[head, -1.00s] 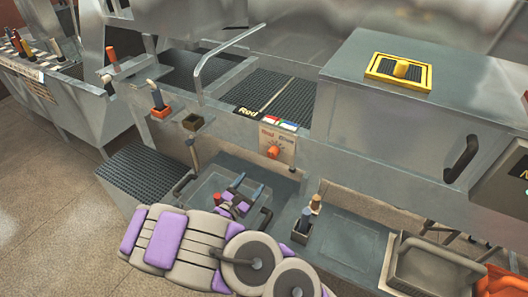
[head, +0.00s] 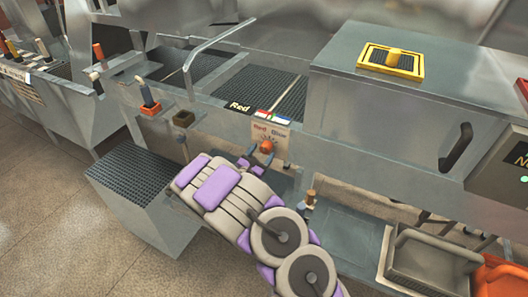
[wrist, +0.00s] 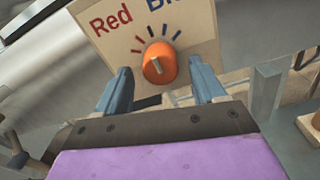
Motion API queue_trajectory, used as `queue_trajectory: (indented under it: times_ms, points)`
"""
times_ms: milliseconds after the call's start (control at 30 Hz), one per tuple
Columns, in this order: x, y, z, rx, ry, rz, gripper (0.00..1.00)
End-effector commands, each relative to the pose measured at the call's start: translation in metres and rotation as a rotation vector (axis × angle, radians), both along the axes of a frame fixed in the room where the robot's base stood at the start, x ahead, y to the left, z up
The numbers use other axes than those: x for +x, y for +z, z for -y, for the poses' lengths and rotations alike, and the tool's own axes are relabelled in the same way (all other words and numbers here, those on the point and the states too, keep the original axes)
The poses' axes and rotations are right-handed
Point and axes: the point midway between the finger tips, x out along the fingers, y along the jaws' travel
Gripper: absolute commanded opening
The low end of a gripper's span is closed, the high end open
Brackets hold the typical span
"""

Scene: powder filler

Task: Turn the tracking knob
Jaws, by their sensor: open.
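The tracking knob (wrist: 159,64) is a round orange knob with a pale pointer, on a cream panel (wrist: 185,25) marked Red and Blue with tick marks. The pointer's lower end tilts slightly right in the wrist view. In the head view the knob (head: 267,147) sits on the front wall of the machine. My gripper (wrist: 160,84) is open in the wrist view, with one blue-grey finger at each lower side of the knob. The fingers look apart from it; the exact depth gap is unclear. In the head view my arm partly hides the gripper (head: 250,162).
A grey ledge (head: 345,228) lies below the panel, with a small wooden-topped lever (head: 310,198) right of my arm. A grey bin (head: 430,262) is at lower right.

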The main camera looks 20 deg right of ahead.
Motion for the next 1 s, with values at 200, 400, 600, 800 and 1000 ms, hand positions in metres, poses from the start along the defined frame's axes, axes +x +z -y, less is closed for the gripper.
queue_trajectory:
  times_ms: [200, 400, 600, 800, 1000]
  points:
    - [0.013, 0.000, 0.017, 0.000, 0.001, 0.000, 0.69]
    - [0.016, 0.000, 0.020, -0.001, 0.000, 0.000, 0.69]
    - [0.016, 0.000, 0.020, -0.002, 0.001, 0.000, 0.66]
    - [0.016, 0.000, 0.019, -0.002, 0.001, 0.000, 0.46]
    - [0.016, 0.000, 0.019, -0.002, 0.001, 0.000, 0.27]
